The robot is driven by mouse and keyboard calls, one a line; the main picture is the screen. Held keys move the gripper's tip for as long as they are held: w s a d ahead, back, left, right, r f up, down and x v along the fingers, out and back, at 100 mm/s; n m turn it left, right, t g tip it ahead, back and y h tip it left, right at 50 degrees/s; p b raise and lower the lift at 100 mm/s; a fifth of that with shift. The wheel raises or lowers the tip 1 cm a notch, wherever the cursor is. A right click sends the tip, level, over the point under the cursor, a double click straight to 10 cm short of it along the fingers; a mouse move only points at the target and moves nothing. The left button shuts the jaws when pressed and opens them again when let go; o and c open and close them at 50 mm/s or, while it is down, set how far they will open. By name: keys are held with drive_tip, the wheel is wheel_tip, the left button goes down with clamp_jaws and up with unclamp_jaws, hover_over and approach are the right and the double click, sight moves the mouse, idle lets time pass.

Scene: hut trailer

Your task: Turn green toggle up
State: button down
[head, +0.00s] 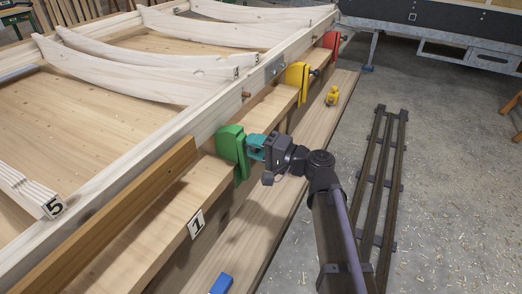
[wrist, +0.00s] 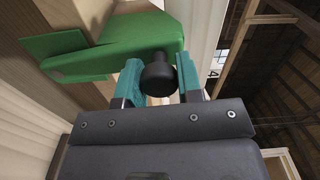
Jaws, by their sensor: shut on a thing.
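The green toggle (head: 232,147) is mounted on the long wooden beam beside the frame, with part of it hanging down the beam's outer face. In the wrist view the green toggle (wrist: 110,58) has a dark round knob (wrist: 158,76) at its near end. My gripper (head: 254,146) has teal fingers and reaches the toggle from the right. In the wrist view my gripper (wrist: 160,84) is shut on the knob, one finger on each side. The knob is hidden by my fingers in the head view.
A yellow toggle (head: 297,80) and a red toggle (head: 331,42) sit farther along the beam. A small yellow figure (head: 332,96) stands on the lower ledge, and a blue object (head: 221,284) lies at the near end. A dark rail rack (head: 383,185) lies on the floor.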

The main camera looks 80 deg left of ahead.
drive_tip(key=shift+w+a+m, duration=0.45)
drive_tip(key=shift+a+m, duration=0.1)
drive_tip(key=shift+m, duration=0.05)
drive_tip(key=c, duration=0.8)
unclamp_jaws()
drive_tip(key=v, duration=1)
drive_tip(key=shift+w+d, duration=0.3)
